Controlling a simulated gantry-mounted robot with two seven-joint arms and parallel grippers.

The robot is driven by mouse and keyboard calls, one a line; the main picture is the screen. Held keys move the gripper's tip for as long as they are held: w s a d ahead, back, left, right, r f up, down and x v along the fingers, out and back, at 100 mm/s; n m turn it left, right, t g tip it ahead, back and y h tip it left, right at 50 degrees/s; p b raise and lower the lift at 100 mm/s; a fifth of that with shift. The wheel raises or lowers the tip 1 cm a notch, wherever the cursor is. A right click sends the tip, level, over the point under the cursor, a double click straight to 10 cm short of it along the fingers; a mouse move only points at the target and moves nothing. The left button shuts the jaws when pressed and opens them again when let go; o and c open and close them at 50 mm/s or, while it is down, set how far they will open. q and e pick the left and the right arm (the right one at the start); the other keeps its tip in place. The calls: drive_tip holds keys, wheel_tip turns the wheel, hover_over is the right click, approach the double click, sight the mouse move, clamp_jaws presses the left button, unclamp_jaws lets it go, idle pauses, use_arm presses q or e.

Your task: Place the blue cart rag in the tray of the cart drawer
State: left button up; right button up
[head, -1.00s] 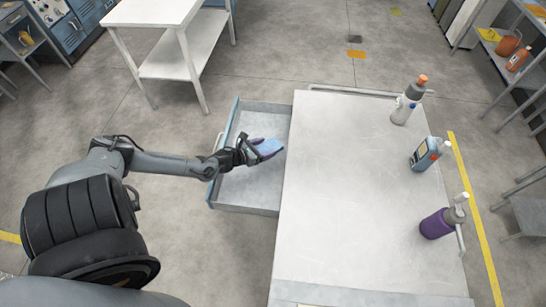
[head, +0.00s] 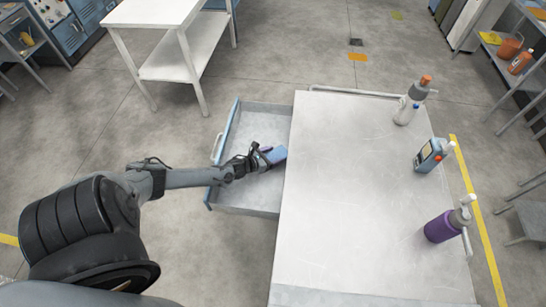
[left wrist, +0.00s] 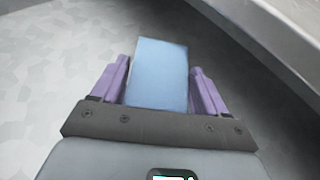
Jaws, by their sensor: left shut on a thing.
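The blue cart rag (head: 277,154) is a small blue folded piece. My left gripper (head: 265,156) is shut on it, over the open cart drawer (head: 238,199) near the drawer's right side, close to the cart top's left edge. In the left wrist view the rag (left wrist: 158,75) stands between the two purple fingers of my left gripper (left wrist: 160,85). The pale grey drawer tray (left wrist: 50,60) lies behind it. I cannot tell whether the rag touches the tray floor. My right gripper is not in view.
The white cart top (head: 360,190) lies right of the drawer. It bears a grey bottle with an orange cap (head: 407,108), a blue bottle (head: 430,155) and a purple bottle (head: 440,227) along its right side. A white table (head: 155,12) stands at the back left.

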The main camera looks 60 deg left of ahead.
use_arm(q)
drive_tip(key=shift+s+d+f, duration=0.1)
drive_tip(key=shift+s+f, duration=0.05)
drive_tip(key=shift+f, duration=0.1)
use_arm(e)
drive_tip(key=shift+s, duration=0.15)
use_arm(q)
drive_tip(key=shift+f, duration=0.1)
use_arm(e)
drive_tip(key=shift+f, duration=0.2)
use_arm(q)
drive_tip(key=o, duration=1)
drive_tip(key=shift+o, duration=0.2)
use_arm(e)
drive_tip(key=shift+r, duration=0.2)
use_arm(q)
drive_tip(key=p+v, duration=0.1)
drive_tip(key=v, duration=0.5)
drive_tip(key=p+v, duration=0.1)
drive_tip(key=v, duration=0.5)
drive_tip(key=shift+r+p, duration=0.25)
drive_tip(key=shift+p, duration=0.15)
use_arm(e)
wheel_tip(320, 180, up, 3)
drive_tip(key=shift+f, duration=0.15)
